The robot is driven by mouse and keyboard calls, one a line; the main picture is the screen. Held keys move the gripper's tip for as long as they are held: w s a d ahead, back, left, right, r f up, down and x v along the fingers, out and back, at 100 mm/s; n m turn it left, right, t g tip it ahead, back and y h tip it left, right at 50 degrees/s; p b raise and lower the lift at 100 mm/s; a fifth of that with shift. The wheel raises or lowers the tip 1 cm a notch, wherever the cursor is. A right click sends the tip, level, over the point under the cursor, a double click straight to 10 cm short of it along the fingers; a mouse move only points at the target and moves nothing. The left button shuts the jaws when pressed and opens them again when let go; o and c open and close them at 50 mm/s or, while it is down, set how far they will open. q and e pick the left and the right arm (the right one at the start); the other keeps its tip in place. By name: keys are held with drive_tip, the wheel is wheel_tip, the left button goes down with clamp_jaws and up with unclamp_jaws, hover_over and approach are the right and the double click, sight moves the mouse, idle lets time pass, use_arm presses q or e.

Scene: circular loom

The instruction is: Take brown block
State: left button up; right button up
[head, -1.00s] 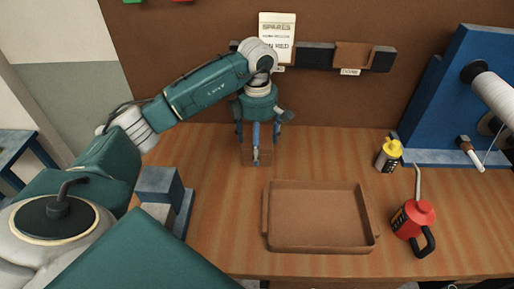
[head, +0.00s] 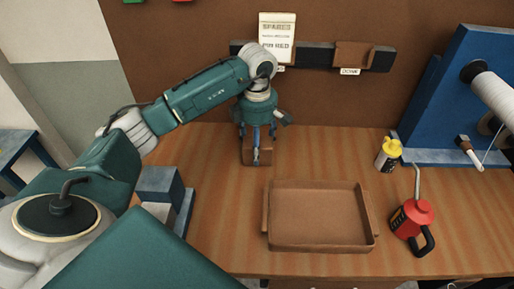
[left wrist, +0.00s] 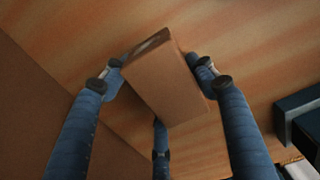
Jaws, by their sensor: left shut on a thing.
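The brown block (head: 263,157) is at the back of the wooden workbench, below my left gripper (head: 257,140). In the left wrist view the brown block (left wrist: 165,82) lies between the blue fingers of my left gripper (left wrist: 160,85), two at its sides and one near its lower end. My left gripper is shut on the block. The block looks turned at an angle between the fingers. I cannot tell whether it touches the bench or is just above it. My right gripper is not in view.
A brown tray (head: 319,246) lies in front, empty. To the right are a yellow-capped bottle (head: 388,154), a red oil can (head: 411,220) and a blue stand (head: 452,95) with a white spool (head: 497,97). A dark rail (head: 317,54) runs along the back board (head: 340,110).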

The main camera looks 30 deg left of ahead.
use_arm(q)
drive_tip(key=shift+w+r, duration=0.1)
drive_tip(key=shift+r, duration=0.6)
wheel_tip(320, 180, up, 6)
drive_tip(key=shift+w+f+b, duration=0.1)
drive_tip(key=shift+f+b, duration=0.1)
drive_tip(key=shift+b, duration=0.5)
wheel_tip(320, 180, up, 13)
drive_tip(key=p, duration=0.2)
